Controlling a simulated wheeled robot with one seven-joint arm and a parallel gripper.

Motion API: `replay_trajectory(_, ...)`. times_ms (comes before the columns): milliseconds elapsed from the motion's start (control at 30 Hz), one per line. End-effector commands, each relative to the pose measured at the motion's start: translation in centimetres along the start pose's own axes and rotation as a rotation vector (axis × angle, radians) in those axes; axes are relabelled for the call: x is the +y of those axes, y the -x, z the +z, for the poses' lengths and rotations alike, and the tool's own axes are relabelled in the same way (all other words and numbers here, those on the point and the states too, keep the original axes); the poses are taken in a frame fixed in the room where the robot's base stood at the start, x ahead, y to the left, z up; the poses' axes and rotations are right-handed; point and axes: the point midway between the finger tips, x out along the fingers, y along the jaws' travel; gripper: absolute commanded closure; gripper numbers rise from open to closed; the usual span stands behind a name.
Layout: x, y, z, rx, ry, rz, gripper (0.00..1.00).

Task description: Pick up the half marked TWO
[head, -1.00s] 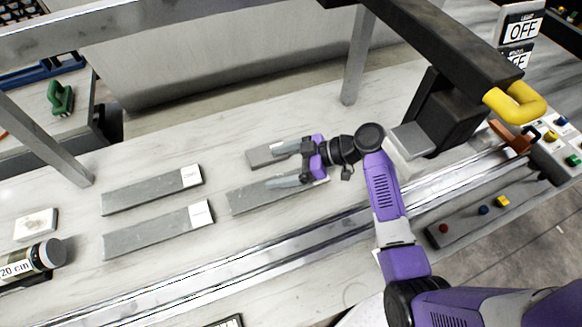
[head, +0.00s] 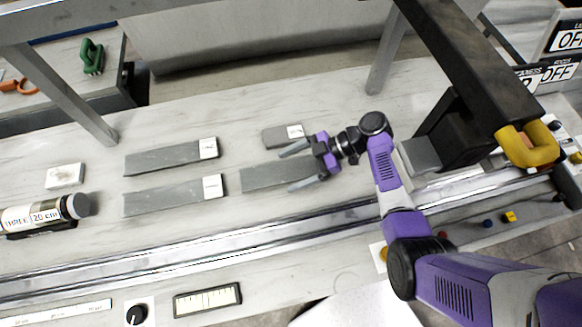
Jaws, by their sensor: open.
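Several flat grey core halves lie on the pale bench, and their white end labels are too small to read, so I cannot tell which is marked TWO. Two long ones lie on the left, an upper one (head: 165,158) and a lower one (head: 165,198). A shorter half (head: 275,138) with a white label lies at upper right. Another half (head: 258,178) lies below it, its right end hidden by my gripper. My gripper (head: 288,170) is open and empty, with its fingers either side of this half's right part. I cannot tell its height above it.
A labelled core tube (head: 35,215) and a white block (head: 65,176) lie at left. A metal rail (head: 200,243) crosses the front. A dark overhead frame with a yellow handle (head: 530,147) stands at right. A scale card (head: 207,299) lies in front.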

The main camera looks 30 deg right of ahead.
Motion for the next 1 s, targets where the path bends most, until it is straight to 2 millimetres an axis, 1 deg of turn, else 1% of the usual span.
replay_trajectory(100,-0.07,-0.78,-0.01,0.000,-0.001,-0.001,0.11)
replay_trajectory(300,-0.04,-0.87,0.07,0.000,-0.001,0.001,0.11)
replay_trajectory(333,-0.04,-0.87,0.06,0.000,-0.001,0.001,0.13)
replay_trajectory(467,-0.04,-0.85,0.06,0.000,-0.001,0.001,0.39)
replay_trajectory(500,-0.04,-0.85,0.06,0.000,-0.001,0.001,0.46)
replay_trajectory(567,-0.04,-0.85,0.06,0.000,-0.001,0.001,0.58)
replay_trajectory(600,-0.04,-0.84,0.06,0.000,-0.002,0.001,0.66)
replay_trajectory(667,-0.05,-0.84,0.06,0.000,-0.002,0.001,0.78)
replay_trajectory(700,-0.05,-0.84,0.06,0.000,-0.002,0.001,0.86)
replay_trajectory(767,-0.05,-0.84,0.06,0.000,-0.002,0.001,0.97)
replay_trajectory(800,-0.05,-0.83,0.06,0.000,-0.002,0.001,1.00)
replay_trajectory(1000,0.04,-0.76,-0.08,0.002,0.001,0.002,1.00)
